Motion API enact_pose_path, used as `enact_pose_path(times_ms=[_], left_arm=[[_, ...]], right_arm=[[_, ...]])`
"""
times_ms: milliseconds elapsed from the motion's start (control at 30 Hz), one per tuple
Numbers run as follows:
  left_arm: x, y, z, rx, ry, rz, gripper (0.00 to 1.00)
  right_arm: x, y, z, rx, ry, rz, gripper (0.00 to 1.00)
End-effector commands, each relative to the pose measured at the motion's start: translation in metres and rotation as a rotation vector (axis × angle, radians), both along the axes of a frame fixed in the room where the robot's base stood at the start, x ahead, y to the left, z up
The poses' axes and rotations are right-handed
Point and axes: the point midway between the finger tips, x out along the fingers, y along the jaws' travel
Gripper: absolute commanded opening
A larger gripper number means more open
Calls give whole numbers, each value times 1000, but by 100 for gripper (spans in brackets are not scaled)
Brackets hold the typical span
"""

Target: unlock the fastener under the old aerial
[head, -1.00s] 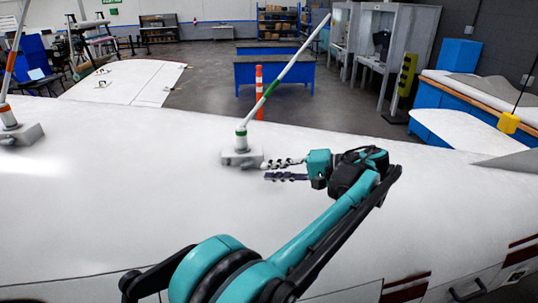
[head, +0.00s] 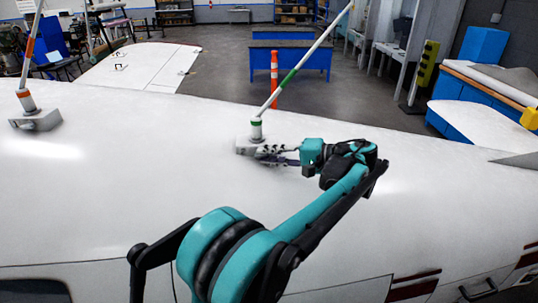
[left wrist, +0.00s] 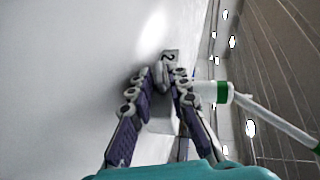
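An aerial with green bands (head: 289,79) stands tilted to the right on a grey base (head: 243,145) on the white curved surface. Its white and green lower end (left wrist: 212,93) shows at the right of the left wrist view. My left gripper (head: 262,155) is at the right front side of that base. In the left wrist view my left gripper (left wrist: 169,76) has its fingers drawn together at the tips around a small grey fastener (left wrist: 170,56), mostly hidden between them. The gripper looks shut on it. My right gripper is not in view.
Another aerial with orange and white bands (head: 30,50) stands on its own grey base (head: 36,121) at the left. The white surface (head: 120,190) between them is clear. Blue tables (head: 300,62) and an orange post (head: 274,80) stand on the floor behind.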

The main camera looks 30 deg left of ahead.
Motion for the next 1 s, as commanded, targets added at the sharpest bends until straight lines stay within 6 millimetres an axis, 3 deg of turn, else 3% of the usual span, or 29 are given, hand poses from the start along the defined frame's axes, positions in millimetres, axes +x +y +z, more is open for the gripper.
enact_pose_path(times_ms=[33,100,133,567,1000], left_arm=[[0,0,0,0,0,0,17],[0,0,0,0,0,0,1],[0,0,0,0,0,0,0],[1,0,3,-33,-20,-2,0],[-2,3,13,-302,-187,-1,0]], right_arm=[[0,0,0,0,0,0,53],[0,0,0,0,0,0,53],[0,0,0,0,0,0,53],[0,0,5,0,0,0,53],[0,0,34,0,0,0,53]])
